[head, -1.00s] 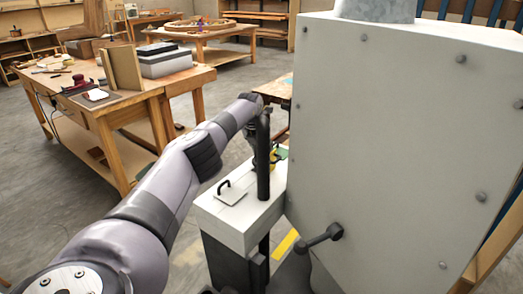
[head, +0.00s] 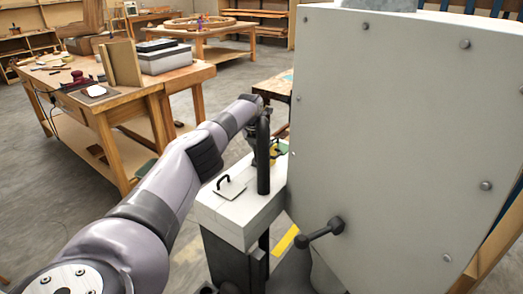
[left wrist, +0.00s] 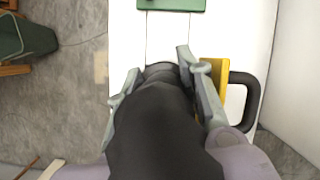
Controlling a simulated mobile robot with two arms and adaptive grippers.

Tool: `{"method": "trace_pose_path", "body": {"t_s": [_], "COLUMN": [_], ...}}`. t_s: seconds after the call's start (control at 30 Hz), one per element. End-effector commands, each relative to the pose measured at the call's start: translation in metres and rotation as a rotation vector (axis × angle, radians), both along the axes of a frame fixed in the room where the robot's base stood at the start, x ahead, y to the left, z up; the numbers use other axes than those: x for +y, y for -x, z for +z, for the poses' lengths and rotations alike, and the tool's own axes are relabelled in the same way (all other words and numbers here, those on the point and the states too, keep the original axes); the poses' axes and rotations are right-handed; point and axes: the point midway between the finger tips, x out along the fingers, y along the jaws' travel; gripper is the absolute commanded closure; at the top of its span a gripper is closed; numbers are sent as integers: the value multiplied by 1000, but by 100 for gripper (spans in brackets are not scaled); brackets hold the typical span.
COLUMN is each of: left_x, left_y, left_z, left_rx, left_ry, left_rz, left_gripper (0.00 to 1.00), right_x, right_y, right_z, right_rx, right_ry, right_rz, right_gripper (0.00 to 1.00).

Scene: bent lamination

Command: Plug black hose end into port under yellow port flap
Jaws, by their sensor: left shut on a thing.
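My left gripper (left wrist: 160,78) is shut around the thick black hose (left wrist: 155,125) in the left wrist view, a finger on each side. The hose end points at the white box top (left wrist: 130,35); its tip and any port below it are hidden. My right gripper is not in view.
A white flap with a black handle (head: 229,187) lies on the near part of the box. A green flap (left wrist: 172,4) lies beyond the gripper. A large grey bolted cabinet (head: 400,130) with a dark lever (head: 320,233) blocks the right. A wooden workbench (head: 110,105) stands left.

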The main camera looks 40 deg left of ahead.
Motion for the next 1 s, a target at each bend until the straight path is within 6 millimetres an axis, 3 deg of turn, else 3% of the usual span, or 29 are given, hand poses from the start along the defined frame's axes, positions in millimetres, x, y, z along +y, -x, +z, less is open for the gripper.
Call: {"method": "trace_pose_path", "body": {"t_s": [0.13, 0.17, 0.5, 1.0], "left_x": [0, 0, 0, -1], "left_y": [0, 0, 0, 1], "left_z": [-9, -8, -7, 0], "left_rx": [0, -1, 0, -1], "left_ry": [0, 0, 0, 0], "left_rz": [0, 0, 0, -4], "left_gripper": [89, 66, 43, 43], "right_x": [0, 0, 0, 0], "right_y": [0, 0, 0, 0], "right_z": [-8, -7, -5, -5], "right_rx": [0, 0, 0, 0], "right_ry": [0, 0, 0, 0], "right_rz": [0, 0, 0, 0], "right_gripper": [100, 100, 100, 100]}}
